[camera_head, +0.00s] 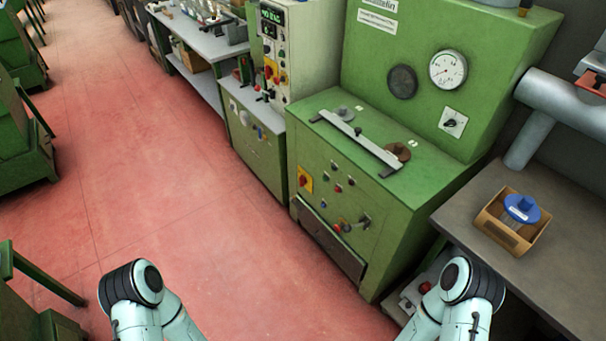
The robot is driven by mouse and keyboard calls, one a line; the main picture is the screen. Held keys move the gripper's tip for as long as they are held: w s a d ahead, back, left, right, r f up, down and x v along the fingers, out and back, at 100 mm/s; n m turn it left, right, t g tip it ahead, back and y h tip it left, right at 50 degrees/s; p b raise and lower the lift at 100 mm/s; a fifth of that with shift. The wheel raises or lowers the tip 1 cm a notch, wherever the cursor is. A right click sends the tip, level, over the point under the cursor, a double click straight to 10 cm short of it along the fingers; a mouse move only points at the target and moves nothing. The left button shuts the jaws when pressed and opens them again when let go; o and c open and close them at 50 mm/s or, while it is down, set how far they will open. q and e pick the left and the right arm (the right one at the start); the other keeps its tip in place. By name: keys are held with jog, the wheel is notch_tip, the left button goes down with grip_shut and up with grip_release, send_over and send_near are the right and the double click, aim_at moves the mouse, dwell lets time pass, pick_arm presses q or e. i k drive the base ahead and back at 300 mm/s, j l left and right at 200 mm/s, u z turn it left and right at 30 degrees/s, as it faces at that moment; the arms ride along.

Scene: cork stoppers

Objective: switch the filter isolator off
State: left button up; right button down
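No readable label marks which switch is the filter isolator. A red rotary knob on a yellow plate (304,179) is on the upper left of the green machine's front (385,215). A similar red-and-yellow switch (271,70) is on the pale control cabinet behind it. A black rotary knob on a white plate (453,123) is on the green upright panel, below the gauge. The knob positions are too small to read surely. Only bent links of my two arms show at the bottom edge; both grippers are out of view.
A grey bench (535,270) at right holds an open box (508,222) with a blue-topped item. A grey pipe (565,105) is above it. Green furniture (20,150) lines the left. The red floor (150,150) between is clear.

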aim_at(302, 180)
jog(key=i+j, duration=0.85)
jog(key=i+j+z, duration=0.15)
jog(key=i+j, duration=0.7)
jog(key=j, duration=0.1)
